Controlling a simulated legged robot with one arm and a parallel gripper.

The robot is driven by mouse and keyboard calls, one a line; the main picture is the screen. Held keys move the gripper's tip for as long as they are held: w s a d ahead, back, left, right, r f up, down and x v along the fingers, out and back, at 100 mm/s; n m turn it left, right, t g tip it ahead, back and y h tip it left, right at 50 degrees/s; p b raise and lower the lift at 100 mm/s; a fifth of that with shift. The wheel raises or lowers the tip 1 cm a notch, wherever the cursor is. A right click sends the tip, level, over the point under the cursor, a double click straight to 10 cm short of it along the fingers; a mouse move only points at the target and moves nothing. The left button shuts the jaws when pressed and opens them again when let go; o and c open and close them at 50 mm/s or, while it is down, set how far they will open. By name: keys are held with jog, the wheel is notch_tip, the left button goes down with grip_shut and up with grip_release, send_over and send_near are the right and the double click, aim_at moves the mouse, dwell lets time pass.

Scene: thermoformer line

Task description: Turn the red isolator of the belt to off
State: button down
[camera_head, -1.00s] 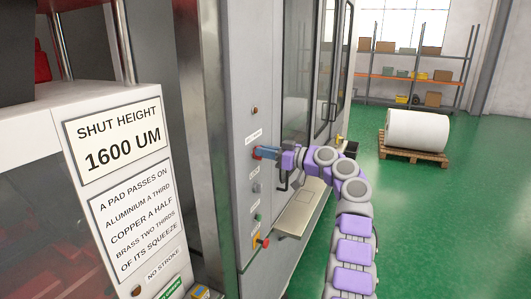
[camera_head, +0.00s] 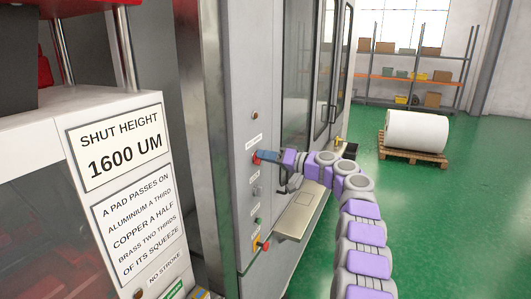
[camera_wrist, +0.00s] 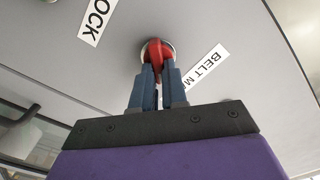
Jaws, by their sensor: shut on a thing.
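The red isolator (camera_wrist: 155,50) is a red rotary handle on a round silver base, set in the grey machine panel (camera_head: 270,100). In the wrist view a label starting "BELT M" lies beside it, partly hidden by my gripper. My gripper (camera_wrist: 158,68) has its two blue fingers closed on the red handle from below in that view. In the head view my gripper (camera_head: 259,157) reaches the panel from the right and largely covers the handle, with only a little red showing.
A metal shelf (camera_head: 300,215) juts out below my arm. A white press with signs (camera_head: 120,145) stands at left. Green floor at right is open up to a pallet roll (camera_head: 417,130).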

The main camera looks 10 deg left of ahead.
jog(key=shift+w+d+f+m+p, duration=0.1)
jog(key=shift+f+m+p, duration=0.1)
jog(key=shift+m+p, duration=1.3)
jog(key=shift+w+d+f+m+p, duration=0.1)
jog(key=shift+f+m+p, duration=0.05)
jog(key=shift+m+p, duration=1.35)
jog(key=shift+w+f+m+p, duration=0.1)
jog(key=shift+f+m+p, duration=0.1)
jog(key=shift+m+p, duration=1.25)
jog(key=shift+f+m+b, duration=0.1)
jog(key=shift+m+b, duration=0.25)
jog(key=shift+m, duration=0.1)
jog(key=c, duration=1.2)
grip_release()
jog(key=shift+w, duration=0.1)
jog(key=shift+o, duration=0.2)
jog(key=shift+d, duration=0.1)
jog(key=v, duration=1.7)
jog(key=shift+d+b, duration=0.2)
jog(key=shift+b, duration=0.2)
